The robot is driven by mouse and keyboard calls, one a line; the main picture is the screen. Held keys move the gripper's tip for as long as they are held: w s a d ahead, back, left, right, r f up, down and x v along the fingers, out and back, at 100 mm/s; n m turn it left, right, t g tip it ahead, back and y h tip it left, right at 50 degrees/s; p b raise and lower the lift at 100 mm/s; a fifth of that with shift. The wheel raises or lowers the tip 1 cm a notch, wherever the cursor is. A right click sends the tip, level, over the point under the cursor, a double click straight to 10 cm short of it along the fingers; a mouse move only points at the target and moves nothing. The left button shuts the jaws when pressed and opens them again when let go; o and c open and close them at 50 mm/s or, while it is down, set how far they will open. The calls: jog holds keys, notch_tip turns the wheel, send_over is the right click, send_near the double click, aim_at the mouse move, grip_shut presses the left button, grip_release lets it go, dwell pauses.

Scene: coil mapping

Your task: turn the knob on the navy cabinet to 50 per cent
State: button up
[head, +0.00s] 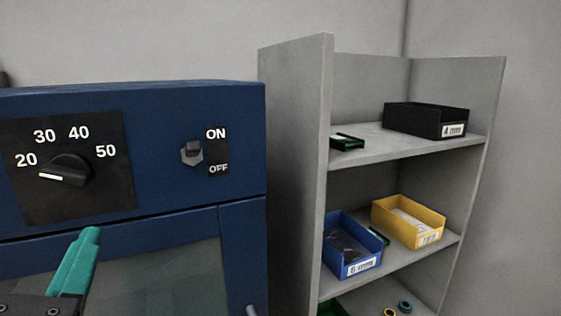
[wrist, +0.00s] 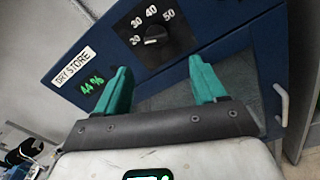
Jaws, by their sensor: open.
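The navy cabinet (head: 170,105) fills the left of the head view, and its front shows in the wrist view (wrist: 195,75). Its black knob (head: 70,168) sits on a black dial plate marked 20, 30, 40 and 50. The knob's white mark points left, just below the 20. The knob also shows in the wrist view (wrist: 157,34), beyond the fingertips. A green display (wrist: 91,84) under a DRY STORE label seems to read 44%. My gripper (wrist: 159,64) is open and empty, apart from the knob. In the head view, a teal finger (head: 75,262) shows below the dial.
An ON/OFF switch (head: 192,153) is right of the dial. A grey shelf unit (head: 295,160) stands right of the cabinet, holding a black bin (head: 400,118), a blue bin (head: 340,260) and a yellow bin (head: 385,222). A handle (wrist: 282,104) sticks out at the cabinet's right.

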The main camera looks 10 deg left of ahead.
aim_at(63, 178)
jog(key=x, duration=1)
jog(key=shift+a+r+p, duration=0.15)
jog(key=shift+r+p, duration=0.15)
jog(key=shift+r, duration=0.1)
jog(key=c, duration=1.1)
jog(key=shift+o, duration=0.2)
